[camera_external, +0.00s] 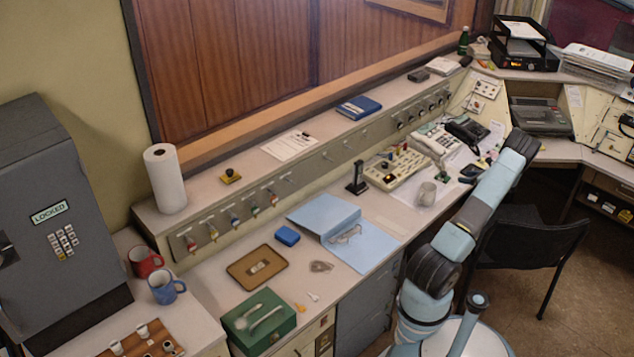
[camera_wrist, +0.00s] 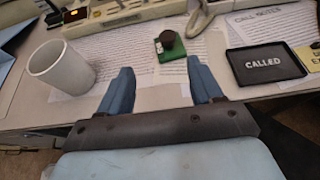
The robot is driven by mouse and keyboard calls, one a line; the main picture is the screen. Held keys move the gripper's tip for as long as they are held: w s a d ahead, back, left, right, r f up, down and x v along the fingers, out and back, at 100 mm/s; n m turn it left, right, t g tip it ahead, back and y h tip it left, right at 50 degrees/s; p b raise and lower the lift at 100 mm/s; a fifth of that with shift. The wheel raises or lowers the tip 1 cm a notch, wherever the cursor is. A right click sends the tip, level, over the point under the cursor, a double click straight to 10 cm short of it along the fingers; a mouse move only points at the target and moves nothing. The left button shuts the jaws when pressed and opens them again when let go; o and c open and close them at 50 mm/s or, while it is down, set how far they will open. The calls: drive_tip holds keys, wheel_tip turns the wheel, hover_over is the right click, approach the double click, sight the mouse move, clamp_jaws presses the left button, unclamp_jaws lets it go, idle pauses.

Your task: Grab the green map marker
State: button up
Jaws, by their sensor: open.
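A small green block with a dark round knob on top (camera_wrist: 172,46) lies on white printed paper in the wrist view, the only green thing there; I cannot be sure it is the map marker. My gripper (camera_wrist: 160,78) is open and empty, its two blue fingers apart. The green block is ahead of the fingertips, between their lines and nearer the right finger, not touching. In the external view my arm reaches over the desk's right part; its end hides the fingers there.
A white mug (camera_wrist: 62,68) stands left of my fingers; it also shows in the external view (camera_external: 426,194). A black tray marked CALLED (camera_wrist: 265,65) lies to the right, beside a yellow note (camera_wrist: 308,55). Phones (camera_external: 466,131) and a button panel (camera_external: 397,167) stand behind.

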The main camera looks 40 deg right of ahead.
drive_tip(key=s, duration=0.1)
approach(445, 173)
drive_tip(key=shift+m, duration=0.3)
drive_tip(key=w+f, duration=0.2)
drive_tip(key=w, duration=0.1)
drive_tip(key=shift+w+a+f, duration=0.1)
drive_tip(key=shift+a+f, duration=0.1)
drive_tip(key=shift+f, duration=0.05)
drive_tip(key=shift+r+x, duration=0.15)
drive_tip(key=shift+x, duration=1.2)
drive_tip(key=shift+r+x, duration=0.2)
drive_tip(key=shift+x, duration=1.1)
drive_tip(key=shift+w+d, duration=0.15)
drive_tip(key=c, duration=1.1)
drive_tip(key=shift+r, duration=0.1)
drive_tip(key=shift+c, duration=0.2)
